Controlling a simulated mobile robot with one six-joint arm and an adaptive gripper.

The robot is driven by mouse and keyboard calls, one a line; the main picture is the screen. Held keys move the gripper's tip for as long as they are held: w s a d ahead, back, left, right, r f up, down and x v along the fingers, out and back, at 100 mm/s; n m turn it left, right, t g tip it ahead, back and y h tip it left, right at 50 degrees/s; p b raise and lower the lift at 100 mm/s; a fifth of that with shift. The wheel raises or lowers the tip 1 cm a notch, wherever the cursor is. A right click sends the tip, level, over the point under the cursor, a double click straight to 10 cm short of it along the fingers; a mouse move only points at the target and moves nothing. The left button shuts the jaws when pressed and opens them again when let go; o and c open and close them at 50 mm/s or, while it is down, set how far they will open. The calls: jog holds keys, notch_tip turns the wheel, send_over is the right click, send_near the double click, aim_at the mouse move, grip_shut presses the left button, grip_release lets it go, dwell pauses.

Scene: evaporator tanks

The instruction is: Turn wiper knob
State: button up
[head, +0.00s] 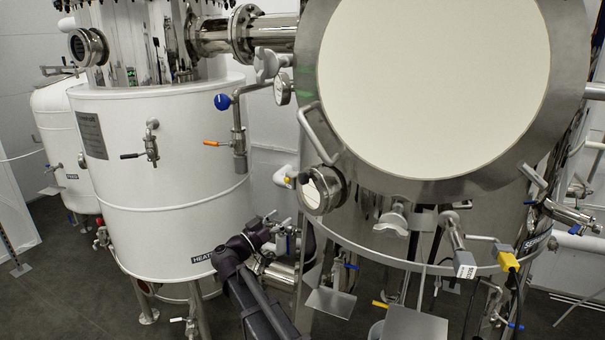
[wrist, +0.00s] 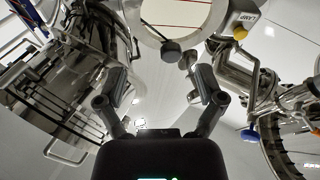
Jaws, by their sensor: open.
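I cannot say for sure which part is the wiper knob. In the wrist view, a dark round knob (wrist: 172,53) sits at the lower edge of a round, pale sight glass (wrist: 175,14). My gripper (wrist: 163,86) is open, its two dark fingers spread either side of the view's middle, with nothing between them. The knob shows beyond the fingertips, apart from them. In the head view, my gripper (head: 277,224) is left of and below a round metal sight glass (head: 323,190) on the large steel vessel.
A white tank (head: 165,200) with valves stands at left. Grey floor (head: 70,300) is clear at lower left.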

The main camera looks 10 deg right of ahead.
aim_at(301, 181)
jog(key=shift+t+h, duration=0.4)
jog(key=shift+t, duration=0.5)
jog(key=a+r, duration=0.3)
jog(key=shift+w, duration=0.35)
jog(key=shift+w+d, duration=0.1)
jog(key=shift+d, duration=0.05)
jog(key=p+x, duration=0.5)
jog(key=x, duration=0.8)
jog(key=shift+w+d+p, duration=0.15)
jog(key=shift+d+p, duration=0.15)
jog(key=c, duration=1.2)
